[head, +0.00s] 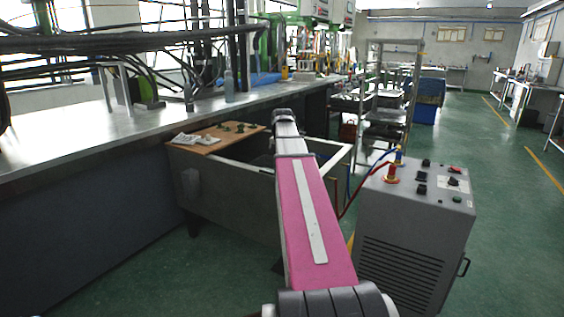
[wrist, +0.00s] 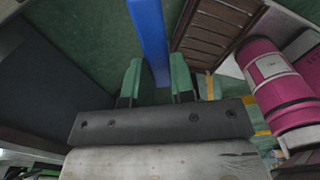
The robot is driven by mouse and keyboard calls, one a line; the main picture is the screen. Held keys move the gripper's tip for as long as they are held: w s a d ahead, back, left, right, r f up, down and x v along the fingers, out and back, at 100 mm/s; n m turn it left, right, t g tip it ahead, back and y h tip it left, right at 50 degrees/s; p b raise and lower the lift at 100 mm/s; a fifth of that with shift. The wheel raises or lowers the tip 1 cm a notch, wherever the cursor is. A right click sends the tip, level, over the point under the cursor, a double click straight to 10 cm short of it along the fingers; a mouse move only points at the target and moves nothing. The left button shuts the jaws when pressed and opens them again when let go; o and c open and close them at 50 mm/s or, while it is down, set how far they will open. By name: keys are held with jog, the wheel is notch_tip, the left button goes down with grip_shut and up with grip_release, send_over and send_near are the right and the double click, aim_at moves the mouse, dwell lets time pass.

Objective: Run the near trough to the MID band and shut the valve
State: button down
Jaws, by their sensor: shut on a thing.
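A grey open trough (head: 240,200) stands beside the long bench in the head view, its inside mostly hidden. No level or band marking can be made out. In the wrist view my gripper (wrist: 157,66) has its two green fingers close on either side of a flat blue bar (wrist: 149,28), and is shut on it. The bar runs out of the top of the picture, and I cannot tell whether it is the valve's handle. In the head view my gripper is hidden behind my pink arm, which reaches over the trough.
A wooden board (head: 213,138) with small green pieces and a cloth lies across the trough's left end. A grey control cabinet (head: 415,225) with knobs and red and blue hoses stands to the right. The bench (head: 150,130) runs along the left. Green floor is open at far right.

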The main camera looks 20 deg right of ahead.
jog(key=c, duration=1)
grip_release()
jog(key=shift+o, duration=0.2)
notch_tip(320, 180, up, 11)
jog(key=shift+f, duration=0.1)
